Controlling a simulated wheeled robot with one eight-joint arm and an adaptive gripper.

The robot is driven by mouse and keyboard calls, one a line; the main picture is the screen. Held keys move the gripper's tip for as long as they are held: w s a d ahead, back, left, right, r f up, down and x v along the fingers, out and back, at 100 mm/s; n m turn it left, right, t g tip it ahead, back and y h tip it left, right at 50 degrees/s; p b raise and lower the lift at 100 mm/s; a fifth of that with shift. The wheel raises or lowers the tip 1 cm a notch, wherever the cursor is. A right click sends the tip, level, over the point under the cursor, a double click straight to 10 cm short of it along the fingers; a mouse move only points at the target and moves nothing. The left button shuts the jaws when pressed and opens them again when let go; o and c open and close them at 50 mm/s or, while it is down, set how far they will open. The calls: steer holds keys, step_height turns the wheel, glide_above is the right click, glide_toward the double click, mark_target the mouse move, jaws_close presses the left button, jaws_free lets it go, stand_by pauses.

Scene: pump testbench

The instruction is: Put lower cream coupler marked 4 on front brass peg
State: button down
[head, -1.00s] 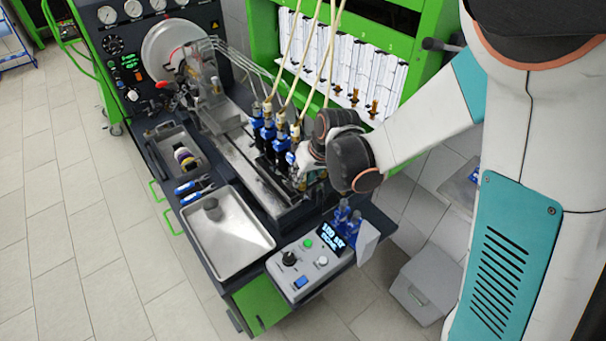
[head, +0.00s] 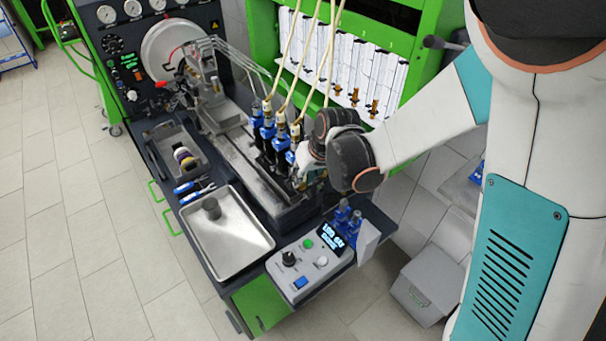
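Several pale hoses hang down to a row of black and blue injectors (head: 268,132) on the bench. Cream couplers (head: 281,118) show at the lower hose ends. I cannot read any number on them. My gripper (head: 303,171) is at the front end of this row, beside the front injector (head: 293,155). Its fingers are small and partly hidden by my wrist, so I cannot tell whether they hold a coupler. The front brass peg cannot be made out there.
Glass tubes with brass fittings (head: 372,108) stand in the green cabinet (head: 264,35) behind.

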steer(key=shift+f+b, duration=0.3)
steer(key=shift+f, duration=0.05)
steer(key=c, duration=1.6)
jaws_free()
steer(key=p+v, duration=0.6)
steer(key=v, duration=0.5)
steer(key=shift+p, duration=0.3)
steer(key=shift+d, duration=0.1)
